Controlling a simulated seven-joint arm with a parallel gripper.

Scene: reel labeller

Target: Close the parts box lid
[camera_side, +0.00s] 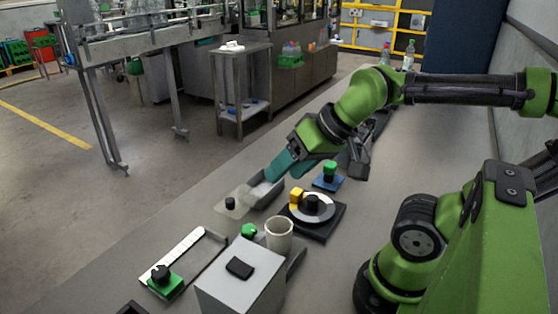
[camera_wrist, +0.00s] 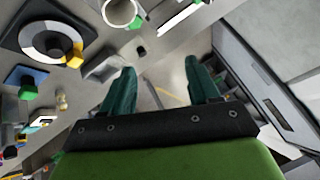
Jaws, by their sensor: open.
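My gripper (camera_side: 274,174) reaches down from the right in the side view, its teal fingers at a small grey open-topped box (camera_side: 262,192) on the bench. I cannot tell whether they touch it. In the wrist view the two fingers of my gripper (camera_wrist: 160,68) stand well apart with nothing between them. A lid on the grey box is not clearly distinguishable, partly because my fingers cover its far side. A larger pale box (camera_side: 222,286) with a black piece (camera_side: 240,268) on its flat top stands at the front.
A turntable (camera_side: 320,216) with a yellow block (camera_side: 296,198) lies right of the grey box. A white cup (camera_side: 279,236) stands in front of it. A blue base (camera_side: 328,183) with a green knob is behind. A slide track (camera_side: 190,248) lies at front left. The bench's left edge is clear.

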